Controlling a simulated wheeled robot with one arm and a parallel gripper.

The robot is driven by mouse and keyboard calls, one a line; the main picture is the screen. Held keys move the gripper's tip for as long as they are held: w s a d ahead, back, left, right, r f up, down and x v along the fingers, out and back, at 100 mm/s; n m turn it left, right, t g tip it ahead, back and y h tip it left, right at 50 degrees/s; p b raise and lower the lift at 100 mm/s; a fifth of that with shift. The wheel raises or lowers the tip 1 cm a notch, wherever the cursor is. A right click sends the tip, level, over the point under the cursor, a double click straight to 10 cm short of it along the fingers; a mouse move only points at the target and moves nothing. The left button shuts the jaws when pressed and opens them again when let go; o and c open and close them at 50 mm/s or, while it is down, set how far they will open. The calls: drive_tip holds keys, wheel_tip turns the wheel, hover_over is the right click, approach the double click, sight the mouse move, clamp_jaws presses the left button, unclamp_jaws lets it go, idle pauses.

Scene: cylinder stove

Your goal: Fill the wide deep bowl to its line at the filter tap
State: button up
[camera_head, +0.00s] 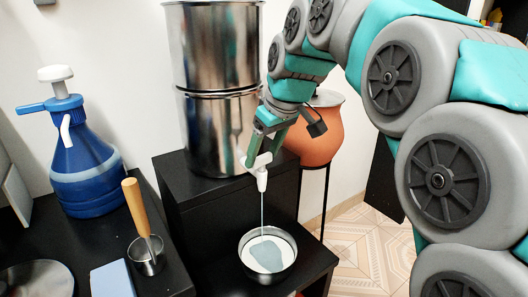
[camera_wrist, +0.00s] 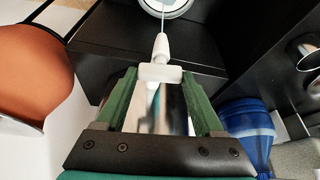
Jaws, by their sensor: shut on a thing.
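The wide metal bowl (camera_head: 246,264) stands on the lower black step under the tap, its rim level. A thin stream of water (camera_head: 262,208) runs from the tap into it, and a bluish patch of water shows inside. I cannot make out the fill line. The white filter tap (camera_head: 262,180) is on the front of the steel filter (camera_head: 215,125). My gripper (camera_head: 258,158) is shut on the tap's white handle, which also shows between the green fingers in the wrist view (camera_wrist: 160,73). The bowl's edge shows at the top of the wrist view (camera_wrist: 147,9).
A blue pump bottle (camera_head: 85,170) and a metal cup (camera_head: 146,262) with a wooden-handled tool stand on the black counter at left. An orange clay pot (camera_head: 318,138) stands on a black stand behind my gripper. Tiled floor (camera_head: 365,245) lies open at right.

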drive_tip(key=shift+m+h, duration=0.3)
drive_tip(key=shift+m, duration=0.6)
drive_tip(key=o, duration=1.4)
drive_tip(key=shift+r+t, duration=0.1)
drive_tip(key=shift+t, duration=0.2)
drive_tip(key=shift+v, duration=3.8)
